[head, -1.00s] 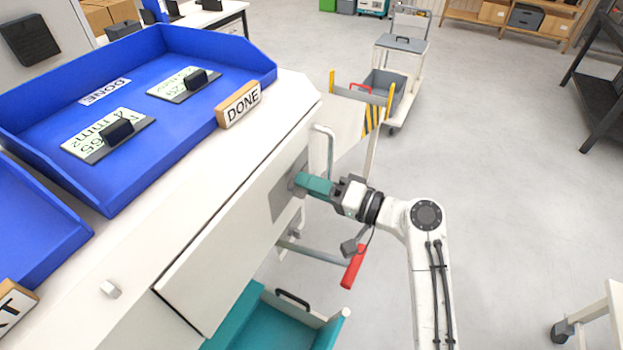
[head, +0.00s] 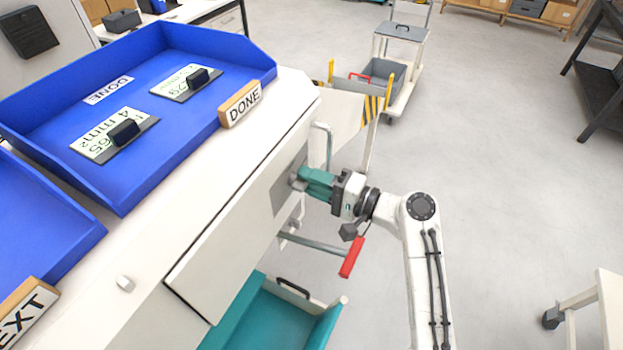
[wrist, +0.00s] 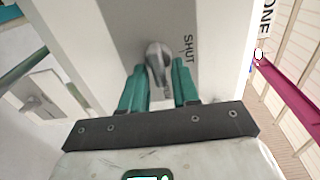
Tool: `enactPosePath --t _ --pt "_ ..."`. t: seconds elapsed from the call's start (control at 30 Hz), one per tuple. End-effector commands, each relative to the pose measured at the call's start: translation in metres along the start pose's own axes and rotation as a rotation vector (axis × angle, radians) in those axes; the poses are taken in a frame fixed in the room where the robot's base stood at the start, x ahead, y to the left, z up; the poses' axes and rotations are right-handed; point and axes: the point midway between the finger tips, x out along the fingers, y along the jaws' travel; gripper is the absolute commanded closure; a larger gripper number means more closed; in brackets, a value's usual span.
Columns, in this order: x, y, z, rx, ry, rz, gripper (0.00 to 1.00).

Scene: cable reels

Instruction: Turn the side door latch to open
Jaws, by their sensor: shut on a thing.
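The side door latch (wrist: 158,56) is a small grey metal lever on a grey plate (wrist: 125,25) on the white cabinet side. The word SHUT is printed on the plate to its right in the wrist view; lettering below the lever is mostly hidden. My gripper (wrist: 160,80) has teal fingers on either side of the lever and is shut on it. In the head view my gripper (head: 305,180) reaches the cabinet side from the right, and the latch (head: 296,182) shows only as a small grey piece at the fingertips.
A grey bent rail (head: 328,140) stands just beyond my gripper. A red-ended lever (head: 351,258) sticks out below it. An open teal drawer (head: 262,320) is lower down. Blue trays (head: 190,130) lie on the cabinet top. The floor to the right is clear up to a white cart (head: 590,300).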

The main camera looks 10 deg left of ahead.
Motion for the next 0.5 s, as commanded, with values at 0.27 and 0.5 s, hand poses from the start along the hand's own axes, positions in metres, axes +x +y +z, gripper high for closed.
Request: enactPosePath --t 0.27,0.5 --pt "-0.0009 0.0016 -0.0008 0.002 0.003 0.002 0.69" --pt "-0.0005 0.0009 -0.0004 0.001 0.002 0.001 0.62"
